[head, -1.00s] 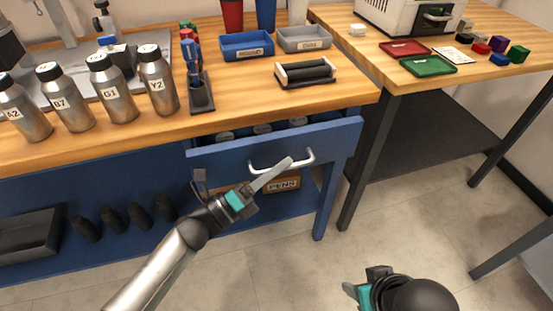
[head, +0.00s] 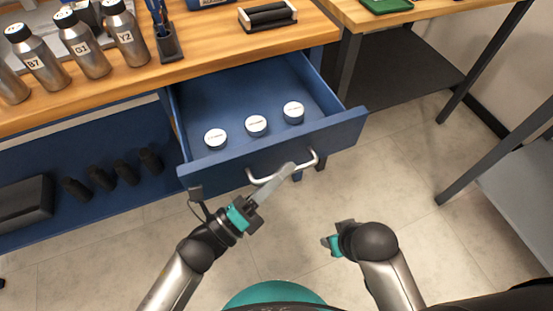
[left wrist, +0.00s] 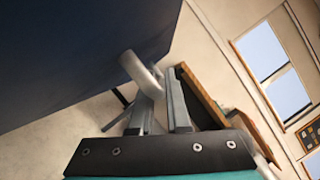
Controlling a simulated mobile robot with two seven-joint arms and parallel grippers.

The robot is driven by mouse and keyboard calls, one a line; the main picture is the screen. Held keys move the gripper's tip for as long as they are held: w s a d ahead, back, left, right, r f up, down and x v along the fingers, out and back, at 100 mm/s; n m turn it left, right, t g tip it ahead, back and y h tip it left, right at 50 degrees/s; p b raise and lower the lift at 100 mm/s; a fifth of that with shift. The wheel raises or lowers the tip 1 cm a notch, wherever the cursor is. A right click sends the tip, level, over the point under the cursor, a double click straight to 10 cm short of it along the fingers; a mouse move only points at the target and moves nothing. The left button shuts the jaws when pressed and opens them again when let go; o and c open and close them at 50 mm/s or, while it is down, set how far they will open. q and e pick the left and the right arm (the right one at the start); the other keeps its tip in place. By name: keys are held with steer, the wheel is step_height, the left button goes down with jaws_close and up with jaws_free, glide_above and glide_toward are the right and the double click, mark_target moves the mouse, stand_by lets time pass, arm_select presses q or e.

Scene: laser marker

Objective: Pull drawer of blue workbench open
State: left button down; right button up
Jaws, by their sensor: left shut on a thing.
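The blue workbench's drawer (head: 340,132) is pulled well out from under the wooden top. Inside it stand 3 round containers with white lids (head: 256,125). A pale curved handle (head: 314,160) is on the drawer front. My left gripper (head: 284,174) is shut on the handle. In the left wrist view, the fingers (left wrist: 160,105) close around the handle bar (left wrist: 138,72), with the dark blue drawer front (left wrist: 80,50) beside it. My right gripper (head: 332,235) is apart from the drawer, over the floor; its fingers are too unclear to judge.
Silver labelled bottles (head: 85,48), a pen holder (head: 168,44) and a black roller block (head: 267,15) stand on the workbench top (head: 210,50). Dark objects sit on the lower shelf at left. A second table's metal legs (head: 480,65) stand at right. The floor (head: 400,160) before the drawer is clear.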

stand_by(0.3)
arm_select(q)
steer(key=c, duration=0.9)
jaws_free()
steer(key=shift+s, duration=0.1)
steer(key=shift+s+a, duration=0.15)
steer(key=shift+a, duration=0.05)
steer(key=p+v, duration=0.1)
steer(key=v, duration=1.3)
steer(key=shift+s+a+f+p, duration=0.15)
steer(key=shift+a+p, duration=0.15)
arm_select(e)
steer(key=f, duration=0.1)
steer(key=s+f, duration=0.1)
steer(key=f, duration=0.1)
steer(key=shift+s+f+g, duration=0.1)
steer(key=shift+g, duration=0.2)
steer(key=shift+d, duration=0.1)
